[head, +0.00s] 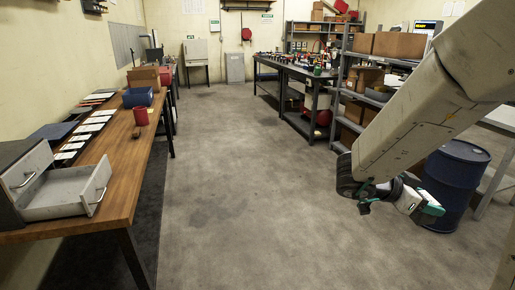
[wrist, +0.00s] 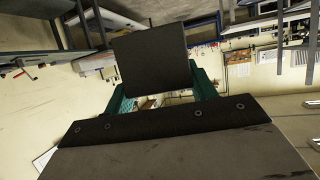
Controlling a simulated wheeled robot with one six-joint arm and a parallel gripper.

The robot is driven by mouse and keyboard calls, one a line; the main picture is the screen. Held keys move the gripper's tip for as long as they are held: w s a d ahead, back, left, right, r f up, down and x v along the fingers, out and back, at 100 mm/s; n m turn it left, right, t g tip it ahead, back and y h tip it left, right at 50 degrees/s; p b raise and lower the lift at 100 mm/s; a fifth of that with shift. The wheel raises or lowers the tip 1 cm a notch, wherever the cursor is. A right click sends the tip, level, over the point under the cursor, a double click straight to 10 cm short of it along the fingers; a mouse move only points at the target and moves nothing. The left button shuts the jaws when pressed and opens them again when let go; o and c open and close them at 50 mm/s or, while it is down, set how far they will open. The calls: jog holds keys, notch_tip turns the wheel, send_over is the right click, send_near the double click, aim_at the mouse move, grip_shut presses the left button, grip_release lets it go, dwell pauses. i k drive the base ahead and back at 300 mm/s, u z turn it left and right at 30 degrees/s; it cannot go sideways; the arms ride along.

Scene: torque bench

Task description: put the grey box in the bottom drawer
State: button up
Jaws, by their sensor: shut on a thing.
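In the wrist view, my gripper (wrist: 163,92) has its two teal fingers on either side of the grey box (wrist: 151,56), which shows as a dark, flat, squarish face. The fingers are shut on it. In the head view, my gripper (head: 400,203) is at the right, in the air over the floor near the blue barrel; I cannot clearly make out the box there. The bottom drawer (head: 70,192) of the small grey cabinet (head: 12,160) at the far left is pulled open and looks empty. My gripper is far from it. The drawer above (head: 28,168) looks shut.
The cabinet stands on a long wooden bench (head: 120,165) with a red cup (head: 141,116), a blue case (head: 138,97) and several flat cards. The blue barrel (head: 455,180) and loaded shelves (head: 360,95) are at the right. The middle floor is clear.

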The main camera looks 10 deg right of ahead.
aim_at(70, 198)
jog(key=i, duration=2.9)
jog(key=u, duration=3.45)
jog(key=i, duration=0.4)
jog(key=z, duration=0.2)
